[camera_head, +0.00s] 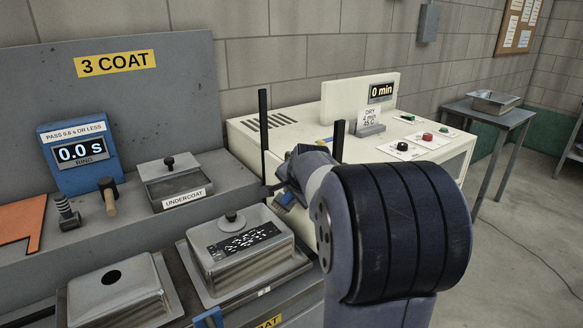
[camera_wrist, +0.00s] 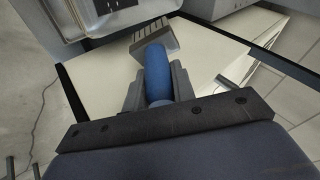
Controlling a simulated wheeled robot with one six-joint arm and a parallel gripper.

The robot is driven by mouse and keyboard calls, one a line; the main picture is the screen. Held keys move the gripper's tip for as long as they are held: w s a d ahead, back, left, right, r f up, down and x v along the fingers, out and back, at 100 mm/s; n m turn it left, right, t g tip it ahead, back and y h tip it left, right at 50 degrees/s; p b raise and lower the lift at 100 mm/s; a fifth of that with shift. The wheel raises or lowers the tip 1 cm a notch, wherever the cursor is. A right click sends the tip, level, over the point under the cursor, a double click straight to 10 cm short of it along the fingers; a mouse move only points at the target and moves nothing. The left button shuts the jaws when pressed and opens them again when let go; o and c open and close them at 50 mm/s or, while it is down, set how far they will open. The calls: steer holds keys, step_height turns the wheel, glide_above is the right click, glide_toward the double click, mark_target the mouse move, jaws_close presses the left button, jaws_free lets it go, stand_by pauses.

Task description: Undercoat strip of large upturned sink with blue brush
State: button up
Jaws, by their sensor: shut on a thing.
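My gripper (camera_wrist: 157,90) is shut on the blue handle of the brush (camera_wrist: 157,70). Another upturned sink (camera_head: 115,290) with a round hole sits at lower left. I cannot tell which is larger.
A lidded tin labelled UNDERCOAT (camera_head: 177,183) stands on the shelf behind the sinks. Left of it are a blue RING timer (camera_head: 75,155) reading 0.0 s and a wooden-handled tool (camera_head: 109,200). A white dryer cabinet (camera_head: 300,110) and dark upright posts (camera_head: 263,130) stand behind my gripper.

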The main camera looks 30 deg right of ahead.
steer(key=shift+d+r+p, duration=0.15)
steer(key=shift+r+p, duration=0.15)
steer(key=shift+r, duration=0.3)
steer(key=shift+r+p, duration=1.4)
steer(key=shift+r, duration=0.5)
